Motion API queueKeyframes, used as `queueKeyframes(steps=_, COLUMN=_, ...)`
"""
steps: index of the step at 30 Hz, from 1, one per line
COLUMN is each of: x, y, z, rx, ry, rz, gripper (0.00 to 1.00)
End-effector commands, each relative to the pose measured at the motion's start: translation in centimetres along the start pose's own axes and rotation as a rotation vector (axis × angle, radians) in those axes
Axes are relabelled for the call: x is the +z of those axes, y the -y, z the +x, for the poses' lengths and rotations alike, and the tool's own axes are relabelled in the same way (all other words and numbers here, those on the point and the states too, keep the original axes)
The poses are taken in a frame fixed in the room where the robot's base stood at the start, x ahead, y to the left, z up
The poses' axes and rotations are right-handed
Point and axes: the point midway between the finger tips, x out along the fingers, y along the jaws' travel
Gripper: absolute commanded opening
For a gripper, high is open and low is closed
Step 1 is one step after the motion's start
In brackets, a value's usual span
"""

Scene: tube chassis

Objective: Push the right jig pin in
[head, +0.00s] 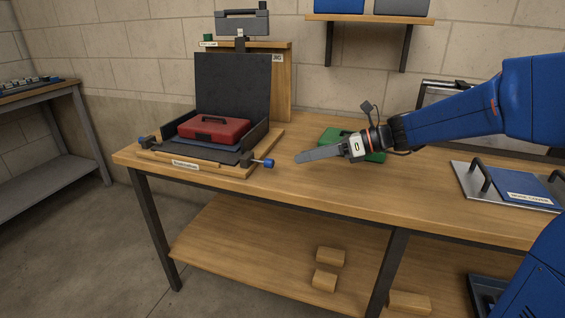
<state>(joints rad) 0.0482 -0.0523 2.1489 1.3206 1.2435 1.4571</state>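The right jig pin (268,163) has a blue knob on a pale shaft. It sticks out to the right from a small dark block at the front right corner of the wooden jig (228,169). A length of shaft shows between block and knob. The left jig pin (143,140), also with a blue knob, is at the jig's left side. A red case (214,129) lies in the jig's black, open-topped holder. My gripper (300,157) is just right of the right pin's knob in the picture, pointing left, with a visible gap between them. Its fingers overlap, so their opening is unclear.
A green case (338,139) lies on the bench partly behind my gripper. A metal plate with handles and a blue panel (521,187) is at the right. The bench front (350,190) is clear. A wall shelf (368,18) hangs above.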

Motion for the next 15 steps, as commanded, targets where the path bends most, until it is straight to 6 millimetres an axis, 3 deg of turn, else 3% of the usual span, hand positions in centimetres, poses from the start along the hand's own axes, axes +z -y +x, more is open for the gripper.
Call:
queueKeyframes(steps=9, x=0.0, y=-0.1, z=4.9, rx=0.003, ry=-0.001, rz=0.0, gripper=0.4)
queueKeyframes(steps=15, x=0.0, y=0.0, z=7.0, rx=0.002, ry=0.0, rz=0.001, gripper=0.4)
